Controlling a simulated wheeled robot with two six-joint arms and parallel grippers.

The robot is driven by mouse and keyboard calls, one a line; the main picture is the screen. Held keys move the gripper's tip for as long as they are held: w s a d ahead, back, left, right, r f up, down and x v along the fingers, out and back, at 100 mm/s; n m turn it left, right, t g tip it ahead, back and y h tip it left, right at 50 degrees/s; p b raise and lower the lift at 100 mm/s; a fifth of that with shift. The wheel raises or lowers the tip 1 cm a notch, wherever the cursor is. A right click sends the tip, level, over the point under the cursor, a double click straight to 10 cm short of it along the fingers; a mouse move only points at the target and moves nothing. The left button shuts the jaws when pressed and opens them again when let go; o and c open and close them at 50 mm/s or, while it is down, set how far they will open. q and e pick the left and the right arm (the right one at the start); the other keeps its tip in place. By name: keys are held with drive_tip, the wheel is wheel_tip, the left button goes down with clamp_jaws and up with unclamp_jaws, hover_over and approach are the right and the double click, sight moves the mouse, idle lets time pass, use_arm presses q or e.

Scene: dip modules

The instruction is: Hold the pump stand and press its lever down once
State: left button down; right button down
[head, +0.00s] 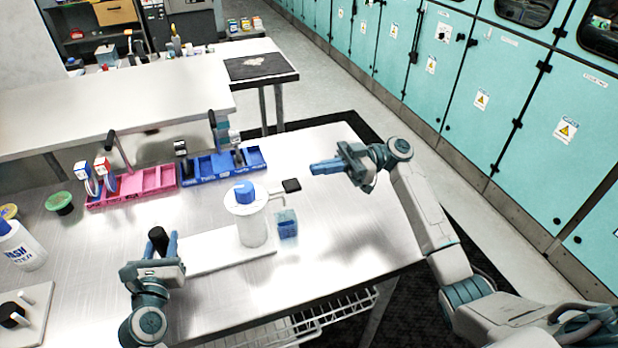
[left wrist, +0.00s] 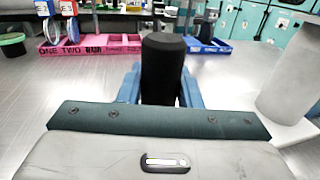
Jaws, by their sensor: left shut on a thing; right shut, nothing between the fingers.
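The pump stand has a white base plate (head: 205,252), a white cylinder (head: 252,228) with a blue cap (head: 245,193), and a lever ending in a black pad (head: 291,185). A black upright grip (head: 158,240) rises at the plate's left end. My left gripper (head: 165,246) is shut on this black grip, which also shows between the blue fingers in the left wrist view (left wrist: 162,70). The cylinder (left wrist: 290,82) stands at the right there. My right gripper (head: 316,168) is shut and empty, just right of the black pad and apart from it in the picture.
A small blue box (head: 287,224) is right beside the cylinder. Pink bins (head: 135,187) and blue bins (head: 215,168) line the back of the table. A white bottle (head: 20,248) and a green-topped tub (head: 60,203) are at the left. The table's right part is clear.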

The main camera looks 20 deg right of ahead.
sight(156, 230)
use_arm(q)
drive_tip(key=shift+d, duration=0.1)
use_arm(e)
drive_tip(key=d, duration=0.7)
drive_tip(key=shift+d+f, duration=0.2)
drive_tip(key=shift+d, duration=0.05)
use_arm(q)
drive_tip(key=c, duration=0.9)
unclamp_jaws()
drive_tip(key=shift+c, duration=0.2)
wheel_tip(156, 230, up, 8)
drive_tip(key=p, duration=0.9)
drive_tip(key=shift+f, duration=0.2)
use_arm(e)
wheel_tip(156, 230, up, 9)
use_arm(q)
drive_tip(key=shift+f, duration=0.1)
